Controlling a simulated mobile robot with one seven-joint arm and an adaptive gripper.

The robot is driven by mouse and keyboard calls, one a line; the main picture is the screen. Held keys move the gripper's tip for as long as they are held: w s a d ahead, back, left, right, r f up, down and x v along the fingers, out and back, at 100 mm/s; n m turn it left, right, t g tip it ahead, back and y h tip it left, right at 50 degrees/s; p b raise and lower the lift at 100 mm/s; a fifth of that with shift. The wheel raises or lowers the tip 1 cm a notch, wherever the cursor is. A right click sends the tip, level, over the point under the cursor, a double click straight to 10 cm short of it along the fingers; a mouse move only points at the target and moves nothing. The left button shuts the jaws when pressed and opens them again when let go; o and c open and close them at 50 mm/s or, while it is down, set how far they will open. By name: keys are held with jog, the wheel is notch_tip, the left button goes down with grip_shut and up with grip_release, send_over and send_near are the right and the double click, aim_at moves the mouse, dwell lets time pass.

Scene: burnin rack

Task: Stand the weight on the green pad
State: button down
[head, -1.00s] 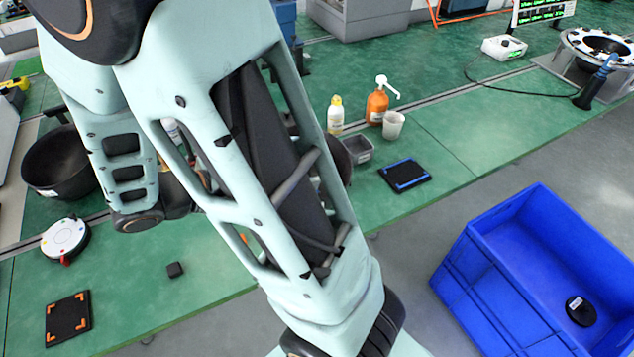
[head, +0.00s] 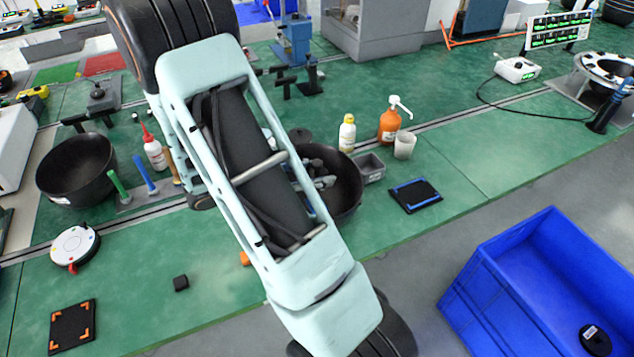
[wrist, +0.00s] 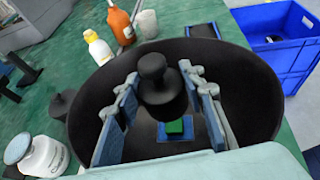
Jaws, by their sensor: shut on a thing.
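A black knobbed weight (wrist: 158,90) sits between the blue-lined fingers of my gripper (wrist: 160,84), which is shut on it. In the wrist view it is over a wide black bowl (wrist: 245,85). A small green block-like patch (wrist: 176,126) on a blue square shows below it, inside the bowl; I cannot tell its exact nature. In the head view my gripper (head: 322,183) is partly hidden by my arm, in front of the bowl (head: 345,172), and the weight is not clearly visible. A flat green pad (head: 52,75) lies at the far left, beside a red one.
A white bottle (head: 347,132), an orange pump bottle (head: 389,124) and a cup (head: 404,145) stand behind the bowl. Another black bowl (head: 75,168) is at left. A blue crate (head: 545,270) stands at right. The front bench strip is mostly clear.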

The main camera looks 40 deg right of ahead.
jog(key=shift+w+d+f, duration=0.2)
jog(key=shift+d+f, duration=0.15)
jog(key=shift+f, duration=1.45)
jog(key=shift+a, duration=0.1)
jog(key=shift+f+b, duration=0.3)
jog(key=shift+f, duration=0.1)
jog(key=shift+f, duration=0.2)
jog(key=c, duration=1.3)
grip_release()
jog(key=shift+s+f, duration=0.15)
jog(key=shift+o, duration=0.2)
